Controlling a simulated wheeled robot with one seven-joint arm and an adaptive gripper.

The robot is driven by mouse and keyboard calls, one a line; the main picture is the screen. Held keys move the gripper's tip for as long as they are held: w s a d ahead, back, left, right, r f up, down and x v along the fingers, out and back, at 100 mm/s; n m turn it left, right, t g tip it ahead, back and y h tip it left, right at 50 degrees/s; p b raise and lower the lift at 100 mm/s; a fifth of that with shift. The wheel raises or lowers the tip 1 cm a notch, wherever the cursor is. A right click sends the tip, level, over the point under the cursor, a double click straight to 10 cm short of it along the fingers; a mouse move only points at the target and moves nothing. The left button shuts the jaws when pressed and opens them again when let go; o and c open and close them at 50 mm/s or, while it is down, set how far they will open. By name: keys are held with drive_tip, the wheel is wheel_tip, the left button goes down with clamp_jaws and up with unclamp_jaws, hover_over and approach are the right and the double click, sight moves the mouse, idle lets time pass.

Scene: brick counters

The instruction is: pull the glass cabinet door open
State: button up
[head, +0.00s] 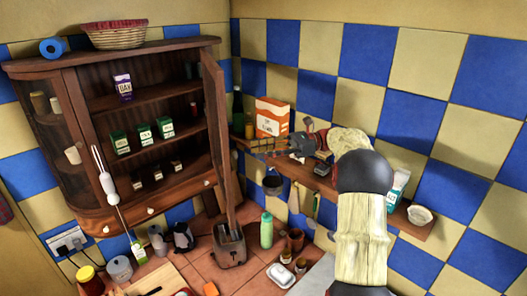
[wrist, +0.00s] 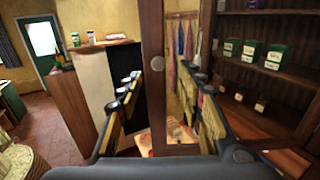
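The wooden cabinet (head: 95,215) hangs at the left in the head view. Its glass door (head: 215,100) stands swung well out from the right side, seen nearly edge-on. In the wrist view the door's wooden stile (wrist: 152,110) with a round pale knob (wrist: 157,64) rises between my fingers, and the glass pane is right of it. My gripper (head: 258,147) is open, to the right of the door, pointing left towards it. Its fingers also show in the wrist view (wrist: 163,85), spread apart with nothing clamped. Whether a finger touches the door cannot be told.
A shelf (head: 325,187) with an orange-white box (head: 272,117) and bottles runs along the tiled wall by my arm. Below the door, the counter holds a toaster (head: 229,245) and a green bottle (head: 266,230). The cabinet shelves hold several small boxes.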

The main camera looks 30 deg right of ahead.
drive_tip(key=shift+s+d, duration=0.1)
drive_tip(key=shift+d, duration=0.1)
idle(0.3)
